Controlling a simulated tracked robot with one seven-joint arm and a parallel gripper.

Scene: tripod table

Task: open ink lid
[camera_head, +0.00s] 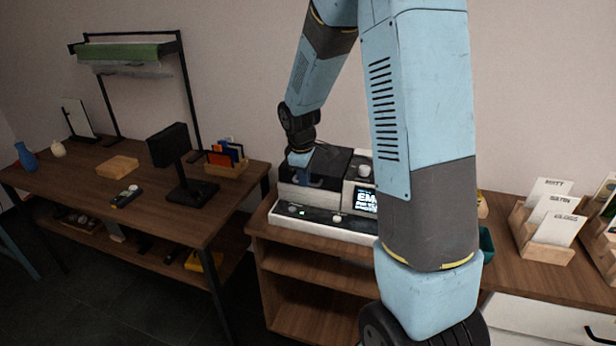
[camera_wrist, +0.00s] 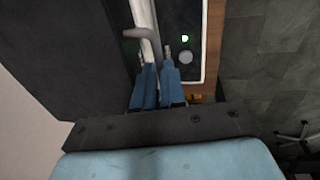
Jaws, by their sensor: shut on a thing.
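The printer-like machine (camera_head: 338,222) stands on the wooden counter, with a white base and a lit screen (camera_head: 366,199). Its dark top (camera_head: 334,160), likely the ink lid, looks closed. My gripper (camera_head: 303,178) is at the machine's left front, partly hidden by my wrist. In the wrist view, the blue fingers of my gripper (camera_wrist: 159,68) are shut on a bent grey handle (camera_wrist: 144,35). A large dark panel (camera_wrist: 75,60) lies left of the handle. The handle's far end and the lid's hinge cannot be made out.
The machine's front panel (camera_wrist: 186,75) has a green light and a round knob. My arm covers the counter right of the machine. A wooden table (camera_head: 85,185) with a dark stand (camera_head: 180,170) is at left. Card holders (camera_head: 548,235) stand at right.

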